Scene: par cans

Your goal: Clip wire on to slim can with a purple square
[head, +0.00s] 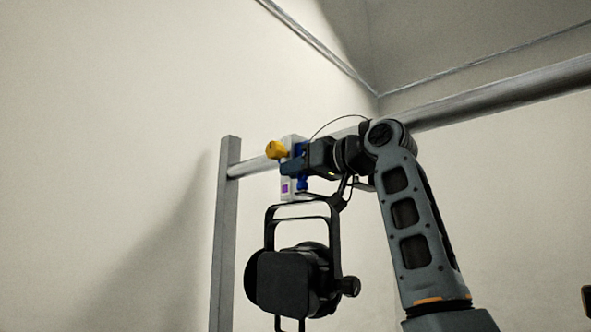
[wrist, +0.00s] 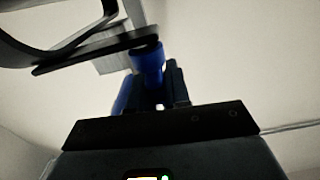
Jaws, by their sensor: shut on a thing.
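A black can (head: 285,283) hangs in its yoke (head: 271,228) below the rail. A pale clamp (head: 290,194) with a purple square (head: 285,187) and a yellow knob (head: 276,150) stands above the can at the rail. My gripper (head: 291,167) is at the clamp and covers part of it. It is shut on a blue part (wrist: 148,66), which shows between the fingers in the wrist view. I cannot tell whether this is the wire's clip. A thin dark wire (head: 335,118) arcs above my wrist; its ends are hidden.
The grey rail (head: 500,98) runs from the upper right to a vertical post (head: 225,250) on the left. My arm covers part of the rail. In the wrist view the dark yoke (wrist: 90,50) is close to the gripper. The space left of the post is clear wall.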

